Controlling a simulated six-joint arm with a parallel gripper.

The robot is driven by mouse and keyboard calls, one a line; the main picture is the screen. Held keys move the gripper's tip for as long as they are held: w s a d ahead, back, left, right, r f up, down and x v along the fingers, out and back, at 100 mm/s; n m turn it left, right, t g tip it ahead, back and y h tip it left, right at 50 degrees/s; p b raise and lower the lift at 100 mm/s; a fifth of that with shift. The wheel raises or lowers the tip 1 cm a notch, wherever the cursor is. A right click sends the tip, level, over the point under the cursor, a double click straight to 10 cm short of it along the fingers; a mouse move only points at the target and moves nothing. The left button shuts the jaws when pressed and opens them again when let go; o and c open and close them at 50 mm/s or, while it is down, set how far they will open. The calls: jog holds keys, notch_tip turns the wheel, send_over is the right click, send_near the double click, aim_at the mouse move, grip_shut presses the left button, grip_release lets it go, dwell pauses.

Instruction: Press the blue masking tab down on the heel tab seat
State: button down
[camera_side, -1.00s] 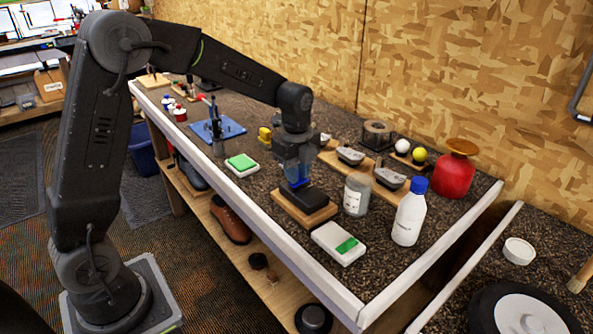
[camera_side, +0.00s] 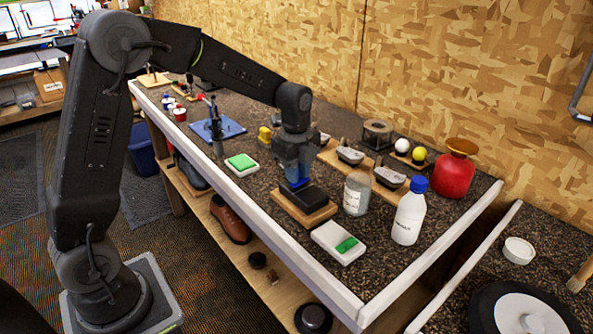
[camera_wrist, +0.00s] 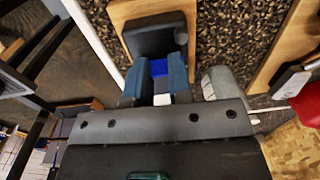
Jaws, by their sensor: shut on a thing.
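The blue masking tab (camera_wrist: 159,67) shows between the fingers of my gripper (camera_wrist: 160,85) in the wrist view. My gripper is shut on it. In the side view my gripper (camera_side: 295,182) points down just over a black block (camera_side: 306,197) on a wooden board (camera_side: 290,212). The black block, which looks like the heel tab seat, also shows in the wrist view (camera_wrist: 154,34), just beyond the fingertips. The blue tab (camera_side: 298,184) sits at or very near the block's top. I cannot tell whether it touches.
A white box with a green patch (camera_side: 338,243) lies to the right of the board, and another green-topped box (camera_side: 241,165) lies to the left. A clear jar (camera_side: 357,194) and a white bottle with blue cap (camera_side: 409,217) stand close on the right. Club heads (camera_side: 390,178) lie behind.

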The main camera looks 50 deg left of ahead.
jog(key=shift+s+a+f, duration=0.15)
jog(key=shift+f, duration=0.25)
jog(key=shift+s+a+f, duration=0.1)
jog(key=shift+f, duration=0.3)
jog(key=c, duration=1)
grip_release()
jog(key=shift+w, duration=0.1)
jog(key=shift+o, duration=0.2)
jog(key=shift+r, duration=0.1)
jog(key=shift+w+r, duration=0.15)
jog(key=shift+r, duration=0.55)
jog(key=shift+w+r, duration=0.1)
jog(key=shift+r, duration=0.55)
jog(key=shift+s+d+r, duration=0.15)
jog(key=shift+r, duration=1.55)
